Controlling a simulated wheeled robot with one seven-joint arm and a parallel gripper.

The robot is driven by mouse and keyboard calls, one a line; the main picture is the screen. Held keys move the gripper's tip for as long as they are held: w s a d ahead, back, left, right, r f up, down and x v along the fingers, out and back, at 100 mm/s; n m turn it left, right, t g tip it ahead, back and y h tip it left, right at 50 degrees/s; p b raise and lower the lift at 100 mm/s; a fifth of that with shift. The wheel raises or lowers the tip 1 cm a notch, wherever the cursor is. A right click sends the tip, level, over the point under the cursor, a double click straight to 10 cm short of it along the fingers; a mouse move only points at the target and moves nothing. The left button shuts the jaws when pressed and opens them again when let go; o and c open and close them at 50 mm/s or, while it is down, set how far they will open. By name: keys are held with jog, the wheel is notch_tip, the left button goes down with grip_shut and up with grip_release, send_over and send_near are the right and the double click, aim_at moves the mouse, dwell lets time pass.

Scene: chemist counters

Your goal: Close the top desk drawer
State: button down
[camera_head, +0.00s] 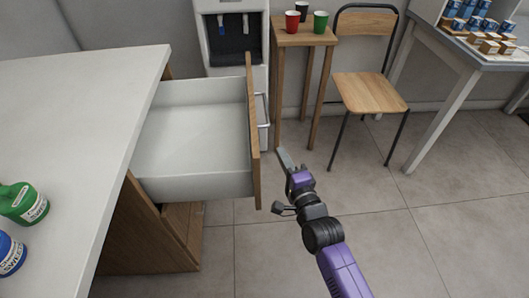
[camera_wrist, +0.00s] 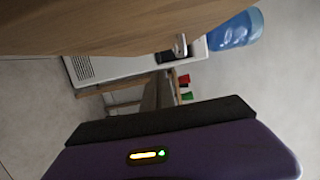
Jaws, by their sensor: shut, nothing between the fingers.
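The top desk drawer (camera_head: 195,135) is pulled far out of the white-topped desk (camera_head: 75,95) in the head view. It is white inside and empty, with a wooden front (camera_head: 252,135) and a pale handle on the outer face. My gripper (camera_head: 283,158) is shut and empty, just right of the drawer front. In the head view a small gap seems to lie between them. In the wrist view a wooden surface (camera_wrist: 130,25), likely the drawer front, fills the top, close to the camera. The fingertips cannot be made out there.
A green bottle (camera_head: 24,203) and a blue bottle (camera_head: 10,255) are on the desk. A water dispenser (camera_head: 233,30), a small table (camera_head: 302,35) with cups and a chair (camera_head: 370,90) stand behind. Another table (camera_head: 470,55) holds small boxes at right. The floor (camera_head: 440,220) at right is clear.

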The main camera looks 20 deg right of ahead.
jog(key=w+a+p, duration=0.1)
jog(key=p, duration=0.1)
jog(key=w+a+p, duration=0.1)
jog(key=w+p, duration=0.1)
jog(key=p, duration=0.1)
jog(key=w+a+p, duration=0.1)
jog(key=p, duration=0.2)
jog(key=shift+w+a, duration=0.25)
jog(key=shift+w, duration=0.15)
dwell(0.4)
jog(key=shift+a, duration=0.1)
